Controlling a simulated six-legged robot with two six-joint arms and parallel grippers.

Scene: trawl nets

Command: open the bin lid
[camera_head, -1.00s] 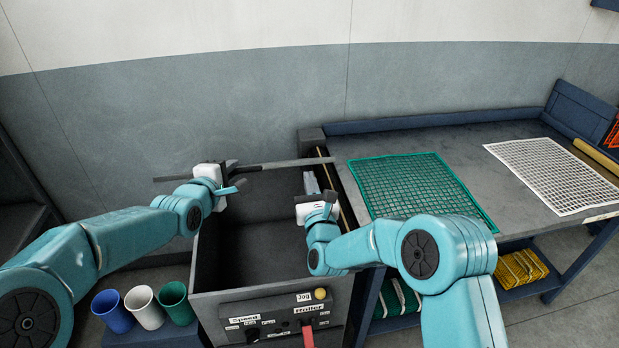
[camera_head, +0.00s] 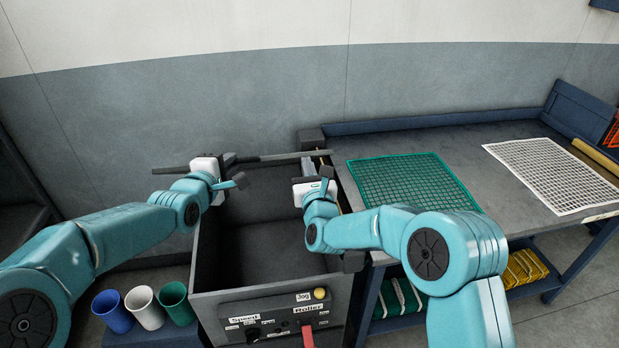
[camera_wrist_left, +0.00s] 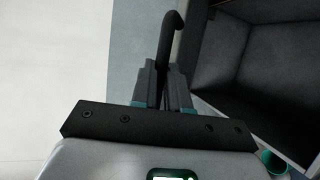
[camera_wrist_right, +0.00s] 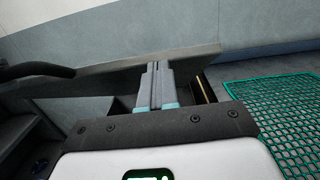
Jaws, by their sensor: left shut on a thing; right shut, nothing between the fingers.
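The bin (camera_head: 203,270) is a dark grey box, open at the top, with its empty inside showing. Its lid (camera_head: 285,157) is raised at the back and shows nearly edge-on; in the right wrist view the lid (camera_wrist_right: 130,82) is a long grey slab. My left gripper (camera_head: 230,170) is shut on the lid's black handle. The handle's hooked end (camera_wrist_left: 171,35) sticks out past the fingers in the left wrist view. My right gripper (camera_head: 322,172) is shut and empty near the bin's back right corner, its fingertips (camera_wrist_right: 156,70) close to the lid; contact cannot be told.
A control panel (camera_head: 275,318) with a red lever is on the bin's front. A workbench (camera_head: 463,150) with a green net (camera_head: 412,180) and a white net (camera_head: 553,175) stands to the right. Blue, white and green cups (camera_head: 145,308) stand at the lower left.

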